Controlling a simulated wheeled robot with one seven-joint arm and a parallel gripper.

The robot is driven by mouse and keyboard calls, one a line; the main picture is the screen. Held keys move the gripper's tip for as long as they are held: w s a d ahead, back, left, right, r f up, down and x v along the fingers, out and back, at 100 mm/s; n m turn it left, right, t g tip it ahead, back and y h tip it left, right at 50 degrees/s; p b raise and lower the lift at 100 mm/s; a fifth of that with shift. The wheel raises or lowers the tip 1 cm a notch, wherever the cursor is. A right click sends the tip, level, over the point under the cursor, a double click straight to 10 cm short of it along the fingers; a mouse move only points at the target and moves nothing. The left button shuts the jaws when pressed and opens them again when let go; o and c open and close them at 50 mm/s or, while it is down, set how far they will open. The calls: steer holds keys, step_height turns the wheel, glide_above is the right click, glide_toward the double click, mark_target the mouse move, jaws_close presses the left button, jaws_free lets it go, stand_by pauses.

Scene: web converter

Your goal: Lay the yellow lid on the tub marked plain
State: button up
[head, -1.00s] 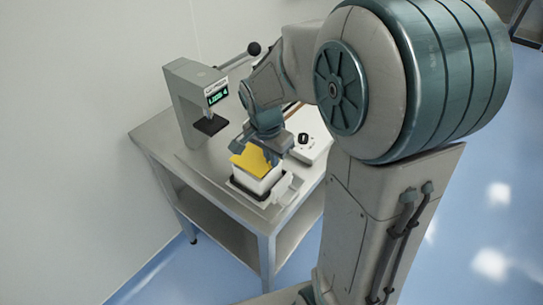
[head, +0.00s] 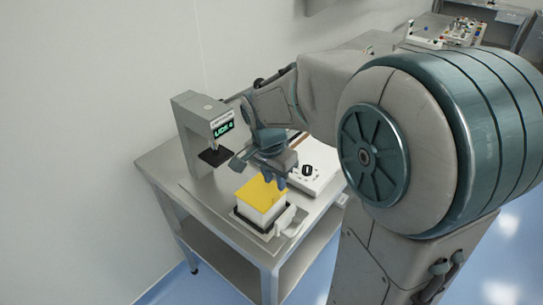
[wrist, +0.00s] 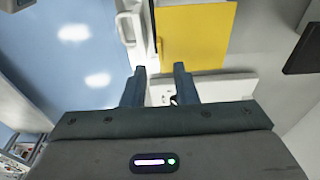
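The yellow lid (head: 261,191) lies flat on top of a white tub (head: 262,209) in the head view. The tub sits in a dark-rimmed holder on the metal table. No marking on the tub is readable. My gripper (head: 262,178) is just above and behind the lid, its fingers spread apart. In the wrist view the lid (wrist: 195,38) is beyond the open fingertips (wrist: 159,70), with nothing between them.
A press-like device (head: 202,135) with a green display stands at the back left of the table (head: 169,164). A white box with a black knob (head: 309,172) sits behind the tub to the right. The table's front edge is close to the tub.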

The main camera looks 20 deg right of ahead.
step_height(320, 180, up, 7)
steer(key=s+f+n+t+y, duration=0.1)
steer(key=s+f+n, duration=0.3)
steer(key=s+n, duration=0.7)
steer(key=s+t, duration=0.1)
steer(key=s, duration=0.2)
steer(key=shift+d+f, duration=0.15)
steer(key=shift+d, duration=0.1)
stand_by(0.5)
